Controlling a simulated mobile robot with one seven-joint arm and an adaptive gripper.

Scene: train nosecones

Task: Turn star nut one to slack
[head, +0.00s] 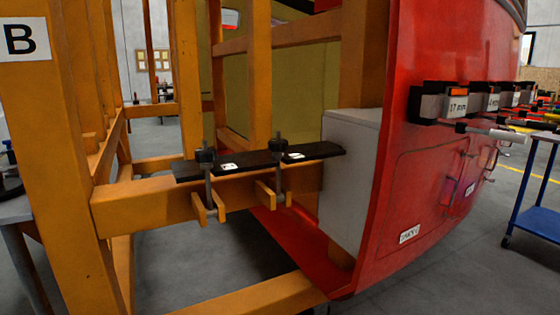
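Two black star nuts stand on upright threaded rods at a dark flat clamp bar (258,161). The left star nut (205,156) and the right star nut (277,145) each have a small white label to their right on the bar. The label numbers are too small to read, so I cannot tell which nut is number one. The rods run down past an orange beam (145,207) to orange forked brackets below. I cannot tell how tight either nut is. My gripper is not in view.
An orange frame with a post marked B (45,120) stands at left. A red nosecone (425,190) with a grey box (348,170) beside it fills the right. Labelled devices (450,103) project from the nosecone. A blue cart (535,215) stands far right.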

